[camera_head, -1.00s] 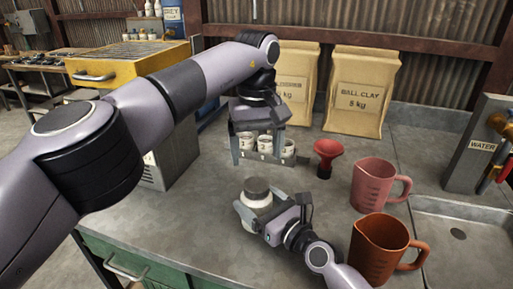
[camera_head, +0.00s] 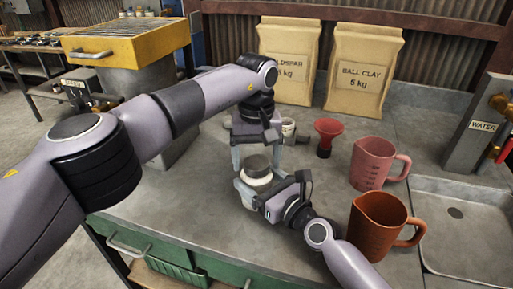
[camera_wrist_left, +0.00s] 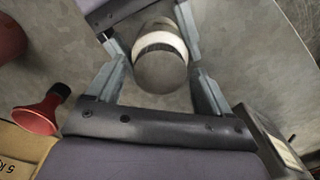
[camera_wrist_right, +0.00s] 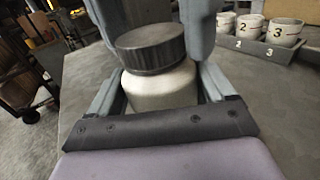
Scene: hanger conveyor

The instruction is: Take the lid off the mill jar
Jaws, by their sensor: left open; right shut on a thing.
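The mill jar (camera_head: 250,197) is white with a dark grey lid (camera_head: 257,166) on top. It stands upright on the bench. My right gripper (camera_head: 259,192) is shut around the jar's body from the front right; the body (camera_wrist_right: 160,88) also shows between its fingers in the right wrist view. My left gripper (camera_head: 260,160) is open above the jar, pointing down, with its fingers on either side of the lid and apart from it. In the left wrist view the lid (camera_wrist_left: 161,71) lies between the open fingers, nearer the far end. The lid sits on the jar.
A red funnel (camera_head: 326,138), a pink jug (camera_head: 371,164) and an orange jug (camera_head: 379,226) stand to the right. Numbered cups (camera_wrist_right: 284,31) sit in a grey rack behind the jar. Clay bags (camera_head: 362,70) stand at the back. The bench front left is clear.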

